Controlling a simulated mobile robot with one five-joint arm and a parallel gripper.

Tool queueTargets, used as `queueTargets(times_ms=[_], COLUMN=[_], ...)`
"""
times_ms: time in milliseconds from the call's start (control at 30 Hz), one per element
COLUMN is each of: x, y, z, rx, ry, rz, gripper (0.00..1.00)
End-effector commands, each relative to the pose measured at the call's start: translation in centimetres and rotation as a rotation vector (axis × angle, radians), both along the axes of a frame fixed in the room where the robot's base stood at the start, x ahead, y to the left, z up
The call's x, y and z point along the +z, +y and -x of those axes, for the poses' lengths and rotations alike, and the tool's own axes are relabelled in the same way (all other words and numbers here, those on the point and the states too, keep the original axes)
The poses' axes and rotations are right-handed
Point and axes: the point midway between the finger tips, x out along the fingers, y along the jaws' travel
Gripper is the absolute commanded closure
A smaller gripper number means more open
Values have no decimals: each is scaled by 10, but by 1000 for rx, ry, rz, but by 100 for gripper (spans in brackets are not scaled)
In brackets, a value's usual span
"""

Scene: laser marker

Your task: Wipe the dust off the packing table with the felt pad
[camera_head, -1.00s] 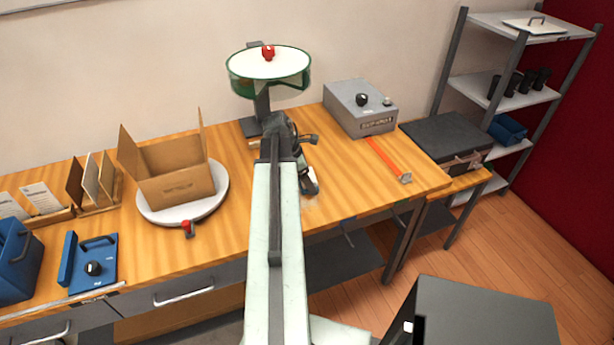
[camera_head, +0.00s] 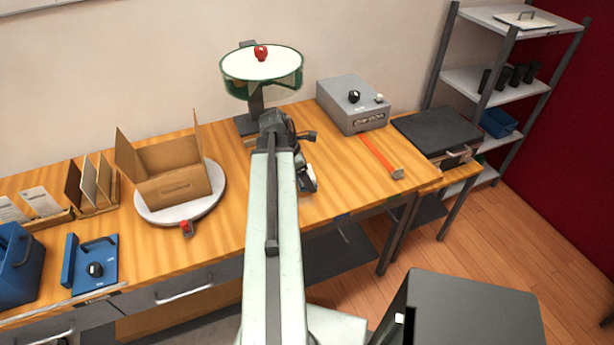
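The wooden packing table (camera_head: 340,185) runs along the wall. My arm reaches out over it, and my gripper (camera_head: 308,182) is low at the tabletop, right of the arm. The arm hides most of the gripper, so its fingers cannot be made out. A small pale and dark shape shows at the gripper's end; I cannot tell whether it is the felt pad. No dust can be made out clearly on the table around it.
An open cardboard box (camera_head: 172,188) stands on a round white turntable (camera_head: 211,200). A green-rimmed drum (camera_head: 262,68) stands behind my gripper. A grey control box (camera_head: 353,103) and an orange-handled tool (camera_head: 381,157) lie to the right. Bare wood lies between the tool and my gripper.

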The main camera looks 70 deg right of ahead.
Motion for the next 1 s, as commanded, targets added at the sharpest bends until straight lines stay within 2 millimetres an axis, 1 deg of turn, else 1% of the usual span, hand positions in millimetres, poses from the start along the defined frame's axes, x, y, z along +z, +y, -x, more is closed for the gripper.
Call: queueTargets(times_ms=[33,200,533,667,800,867,1000], x=[13,29,28,40,56,59,57], y=[0,0,0,0,0,0,0], z=[0,0,-1,-1,-1,-1,-1], rx=[0,0,1,1,1,1,1], ry=[0,0,0,1,0,0,0], rz=[0,1,0,1,0,0,0], gripper=[57,57,57,57,57,57,57])
